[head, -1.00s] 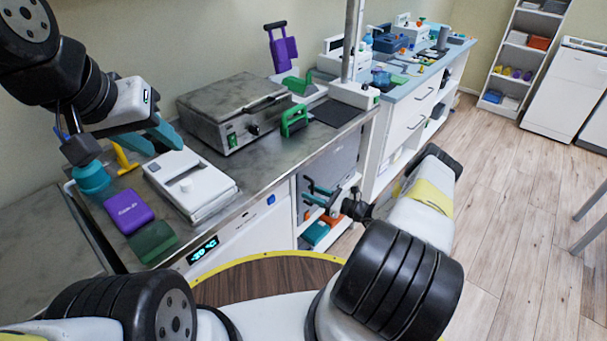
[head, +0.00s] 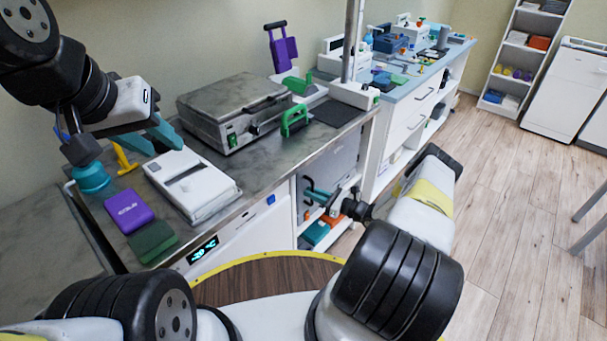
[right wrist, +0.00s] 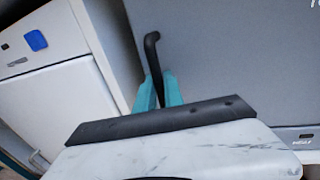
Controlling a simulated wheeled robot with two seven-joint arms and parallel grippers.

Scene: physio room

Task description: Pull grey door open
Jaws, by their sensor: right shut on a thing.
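The grey door (head: 343,158) is on the front of the cabinet under the counter, right of the white unit; it fills much of the right wrist view (right wrist: 230,60). Its dark bar handle (right wrist: 152,58) stands out from it. My right gripper (head: 318,192) is at the handle, and in the right wrist view its teal fingers (right wrist: 160,90) are shut on the handle. My left gripper (head: 160,134) is over the counter beside the white device (head: 192,185); its teal fingers look apart, with nothing seen between them.
A white freezer-like unit (head: 240,238) with a lit display is left of the door. Below the handle, a shelf holds teal and red things (head: 316,232). The steel counter (head: 255,160) carries a hotplate-like machine (head: 232,108). The wooden floor (head: 500,210) on the right is clear.

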